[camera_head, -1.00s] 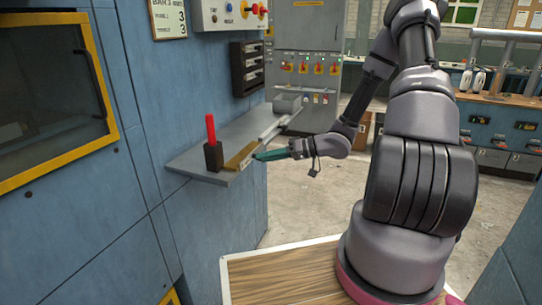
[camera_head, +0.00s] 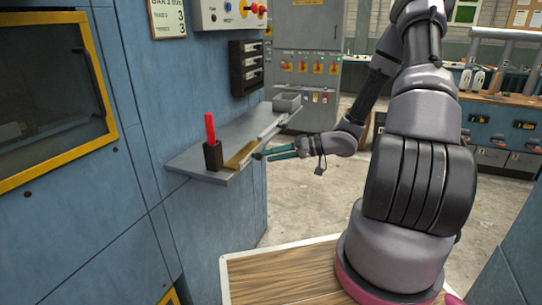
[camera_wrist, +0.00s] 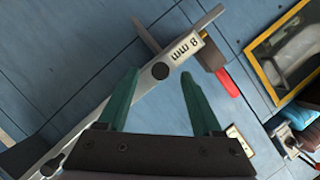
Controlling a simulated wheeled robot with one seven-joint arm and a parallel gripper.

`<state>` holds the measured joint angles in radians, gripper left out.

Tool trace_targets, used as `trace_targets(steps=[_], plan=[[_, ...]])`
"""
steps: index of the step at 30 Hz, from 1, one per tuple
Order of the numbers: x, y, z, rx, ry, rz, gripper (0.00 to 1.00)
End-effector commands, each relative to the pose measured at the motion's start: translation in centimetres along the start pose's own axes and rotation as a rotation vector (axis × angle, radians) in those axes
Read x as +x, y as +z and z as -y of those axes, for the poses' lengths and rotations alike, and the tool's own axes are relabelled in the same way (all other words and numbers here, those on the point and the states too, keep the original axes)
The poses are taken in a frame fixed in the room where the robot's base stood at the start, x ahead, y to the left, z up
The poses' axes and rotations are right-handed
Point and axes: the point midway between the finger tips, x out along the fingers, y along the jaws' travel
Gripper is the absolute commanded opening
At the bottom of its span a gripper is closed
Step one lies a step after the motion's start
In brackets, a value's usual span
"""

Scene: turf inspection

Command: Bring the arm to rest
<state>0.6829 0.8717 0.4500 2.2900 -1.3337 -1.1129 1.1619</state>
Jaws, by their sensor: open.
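My gripper (camera_head: 262,154) is at the front edge of the grey wall shelf (camera_head: 205,163), left of centre in the head view. Its teal fingers also show in the wrist view (camera_wrist: 159,78), spread apart with nothing between them. My arm reaches down from the upper right, bent at the elbow. I cannot tell whether the fingers touch the shelf.
On the shelf are a red-handled tool (camera_head: 210,127) in a dark holder (camera_head: 213,156), a brass-coloured strip (camera_head: 241,155) and a small grey bin (camera_head: 287,103). A blue panelled wall with a yellow-framed window (camera_head: 100,75) stands left. Concrete floor is open beyond the shelf.

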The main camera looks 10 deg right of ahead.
Motion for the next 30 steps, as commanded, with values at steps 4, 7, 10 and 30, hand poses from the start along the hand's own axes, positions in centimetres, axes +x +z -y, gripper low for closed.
trace_targets(steps=[4,7,10,30], plan=[[-3.3,-0.1,-0.1,-0.001,0.005,-0.003,0.67],[-5.3,-0.1,-0.1,-0.002,0.004,-0.002,0.67],[-6.9,-0.1,-0.1,-0.002,0.002,-0.001,0.67],[-11.1,-9.0,-2.6,-0.146,0.559,0.008,0.67]])
